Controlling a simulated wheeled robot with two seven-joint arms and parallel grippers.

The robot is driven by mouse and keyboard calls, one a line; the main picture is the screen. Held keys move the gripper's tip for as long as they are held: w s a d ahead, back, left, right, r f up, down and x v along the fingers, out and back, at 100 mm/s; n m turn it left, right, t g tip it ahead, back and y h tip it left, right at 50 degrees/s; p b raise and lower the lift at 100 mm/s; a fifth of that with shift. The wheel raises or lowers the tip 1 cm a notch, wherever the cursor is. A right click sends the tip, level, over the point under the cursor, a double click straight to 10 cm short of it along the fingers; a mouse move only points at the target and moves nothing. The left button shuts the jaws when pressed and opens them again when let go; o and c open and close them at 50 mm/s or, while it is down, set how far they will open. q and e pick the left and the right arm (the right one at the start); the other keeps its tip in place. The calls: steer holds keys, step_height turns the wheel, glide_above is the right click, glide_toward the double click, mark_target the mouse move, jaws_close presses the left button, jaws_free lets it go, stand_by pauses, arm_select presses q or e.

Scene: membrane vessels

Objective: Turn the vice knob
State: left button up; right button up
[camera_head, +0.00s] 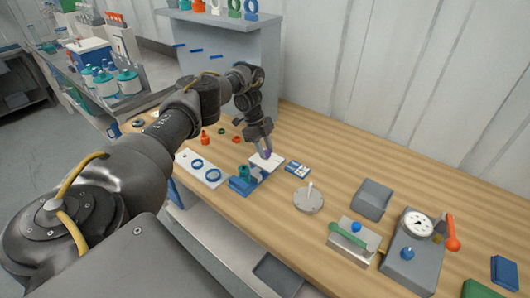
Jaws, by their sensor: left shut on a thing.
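A small blue vice-like fixture (242,186) with a teal round part (244,171) on top stands near the front edge of the wooden bench, left of centre. I cannot tell which part of it is the knob. My left gripper (265,153) reaches down just behind and to the right of it, over a white plate (260,165). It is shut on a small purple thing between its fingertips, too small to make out. Whether that thing touches the plate or the fixture cannot be told. My right gripper is out of view.
A white panel with blue rings (187,160) lies left of the fixture. A grey shelf stands behind my arm. The bench's back right is clear.

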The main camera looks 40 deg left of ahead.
arm_select(q)
steer(key=shift+m+b, duration=0.3)
steer(key=shift+m, duration=0.1)
stand_by(0.3)
steer(key=o, duration=1)
steer(key=shift+c, duration=0.2)
steer(key=v, duration=1)
steer(key=shift+w+a+r+b, duration=0.15)
steer(key=shift+a+r+b, duration=0.15)
steer(key=shift+b, duration=0.1)
